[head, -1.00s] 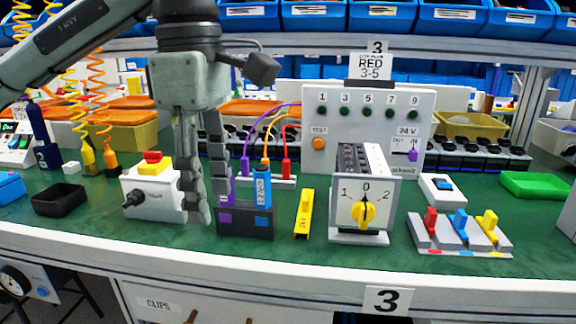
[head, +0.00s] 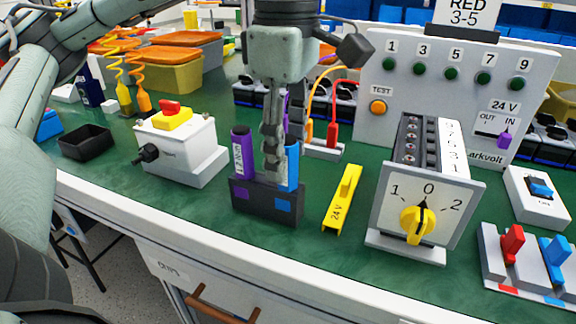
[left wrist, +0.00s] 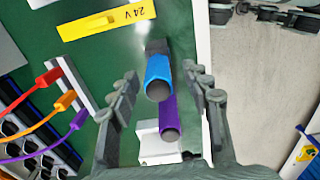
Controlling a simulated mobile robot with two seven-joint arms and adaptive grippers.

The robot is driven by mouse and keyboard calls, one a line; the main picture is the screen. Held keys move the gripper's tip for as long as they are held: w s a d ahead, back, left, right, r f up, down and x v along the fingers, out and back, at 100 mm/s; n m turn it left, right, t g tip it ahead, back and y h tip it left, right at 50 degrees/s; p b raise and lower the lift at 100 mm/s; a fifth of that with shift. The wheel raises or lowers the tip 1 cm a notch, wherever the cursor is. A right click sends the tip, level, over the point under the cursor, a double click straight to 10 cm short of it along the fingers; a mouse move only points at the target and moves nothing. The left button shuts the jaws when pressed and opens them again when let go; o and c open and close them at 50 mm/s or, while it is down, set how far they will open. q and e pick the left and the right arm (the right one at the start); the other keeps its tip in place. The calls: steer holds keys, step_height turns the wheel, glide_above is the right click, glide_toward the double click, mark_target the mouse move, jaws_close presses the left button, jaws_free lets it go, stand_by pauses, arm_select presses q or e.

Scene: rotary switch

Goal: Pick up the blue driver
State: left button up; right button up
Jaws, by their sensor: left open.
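The blue driver (head: 293,167) stands upright in the right slot of a dark holder (head: 252,205). A purple driver (head: 244,155) stands in the left slot. My left gripper (head: 272,168) points down above the holder and partly hides the blue driver in the head view. In the left wrist view, the blue driver (left wrist: 157,78) lies between the two open fingers (left wrist: 160,95), with the purple driver (left wrist: 170,120) below it. The fingers do not visibly touch the blue driver. My right gripper is not in view.
A white box with a red button (head: 180,145) stands to the left. Red, orange and purple cables rise behind.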

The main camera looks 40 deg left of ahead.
arm_select(q)
step_height(320, 180, down, 2)
steer(key=shift+f, duration=0.1)
steer(key=c, duration=0.5)
jaws_close()
steer(key=shift+w, duration=0.1)
steer(key=shift+r, duration=0.2)
